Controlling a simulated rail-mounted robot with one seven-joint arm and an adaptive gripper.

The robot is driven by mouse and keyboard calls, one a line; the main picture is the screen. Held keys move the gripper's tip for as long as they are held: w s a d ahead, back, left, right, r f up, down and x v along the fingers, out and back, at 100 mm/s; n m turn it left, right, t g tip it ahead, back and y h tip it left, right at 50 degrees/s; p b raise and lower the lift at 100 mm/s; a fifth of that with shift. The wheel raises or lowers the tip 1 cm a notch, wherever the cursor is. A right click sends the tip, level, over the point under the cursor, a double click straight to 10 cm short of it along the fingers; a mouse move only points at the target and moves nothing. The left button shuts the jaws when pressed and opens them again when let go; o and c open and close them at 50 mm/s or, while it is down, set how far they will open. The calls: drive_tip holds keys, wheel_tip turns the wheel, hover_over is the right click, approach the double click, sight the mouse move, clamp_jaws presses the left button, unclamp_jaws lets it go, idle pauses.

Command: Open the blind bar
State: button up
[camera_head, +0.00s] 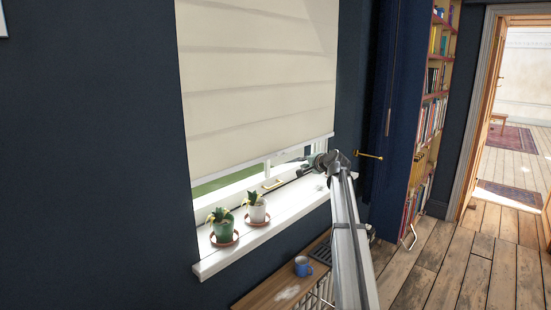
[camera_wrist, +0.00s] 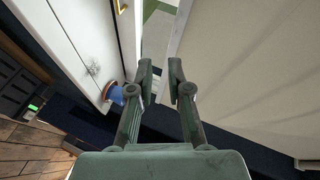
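The cream blind (camera_head: 260,75) hangs over the window, with its lower edge, the blind bar (camera_head: 262,155), above the sill. In the wrist view the blind (camera_wrist: 245,70) fills the right side, and its edge (camera_wrist: 177,30) runs down towards the fingertips. My gripper (camera_head: 308,163) is near the right end of that lower edge. In the wrist view my gripper (camera_wrist: 160,70) has its two fingers apart with nothing seen held. The edge appears in line with the gap; I cannot tell whether it lies between the fingers or touches them.
A green pot (camera_head: 222,230) and a white pot (camera_head: 256,211) with plants stand on the white sill (camera_head: 225,255). A dark blue panel (camera_head: 395,110) and bookshelf (camera_head: 430,125) stand at right.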

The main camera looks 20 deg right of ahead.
drive_tip(key=w+r+m, duration=0.1)
drive_tip(key=w+m, duration=0.1)
drive_tip(key=p, duration=0.4)
approach(284, 155)
drive_tip(key=shift+t, duration=0.4)
drive_tip(key=x, duration=0.7)
drive_tip(key=shift+w+a+f, duration=0.15)
drive_tip(key=shift+w+f, duration=0.05)
drive_tip(key=shift+f, duration=0.25)
drive_tip(key=shift+w+a+f, duration=0.1)
drive_tip(key=shift+w+f, duration=0.15)
drive_tip(key=shift+w, duration=0.4)
clamp_jaws()
